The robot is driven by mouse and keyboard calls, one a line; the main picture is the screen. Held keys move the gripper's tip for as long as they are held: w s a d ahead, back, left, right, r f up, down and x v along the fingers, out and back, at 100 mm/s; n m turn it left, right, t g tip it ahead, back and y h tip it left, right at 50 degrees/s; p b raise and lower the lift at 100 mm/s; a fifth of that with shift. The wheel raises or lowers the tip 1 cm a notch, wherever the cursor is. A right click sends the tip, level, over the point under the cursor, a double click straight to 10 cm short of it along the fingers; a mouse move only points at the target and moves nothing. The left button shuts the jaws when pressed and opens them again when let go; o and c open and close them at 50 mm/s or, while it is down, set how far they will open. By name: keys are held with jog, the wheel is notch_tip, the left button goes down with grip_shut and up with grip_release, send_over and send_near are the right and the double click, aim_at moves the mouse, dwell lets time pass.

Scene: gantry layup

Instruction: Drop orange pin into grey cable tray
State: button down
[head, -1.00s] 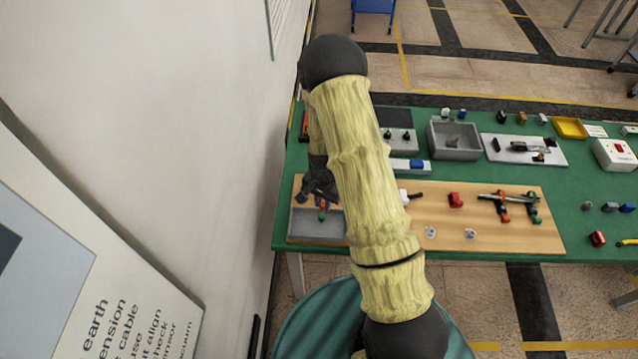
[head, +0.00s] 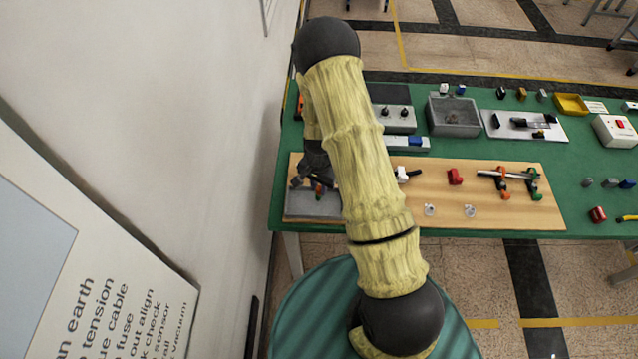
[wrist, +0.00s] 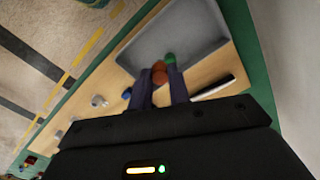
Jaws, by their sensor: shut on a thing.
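The grey cable tray (head: 312,208) sits on the left end of the wooden board, partly covered by my arm. In the wrist view the open tray (wrist: 195,30) fills the top middle. My gripper (head: 316,184) is over the tray, pointing down. In the wrist view my gripper (wrist: 160,88) is shut on the orange pin (wrist: 158,72), which shows between the fingertips. A green piece (wrist: 170,60) shows just beyond the orange one; I cannot tell whether it is joined to it. A small blue piece (wrist: 127,93) shows beside the left finger. The fingertips' height above the tray floor is unclear.
The wooden board (head: 430,215) holds a red block (head: 455,176), white fittings and orange and green clamps on a bar. Behind it on the green table stand a grey bin (head: 453,116) and a white plate (head: 545,135). A wall is close on the left.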

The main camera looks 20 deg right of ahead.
aim_at(319, 189)
jog(key=shift+f, duration=0.75)
jog(key=c, duration=1.2)
grip_release()
jog(key=shift+c, duration=0.2)
jog(key=shift+r, duration=0.1)
notch_tip(319, 189, up, 17)
jog(key=b, duration=0.3)
jog(key=shift+r+b, duration=0.15)
jog(key=shift+b, duration=0.25)
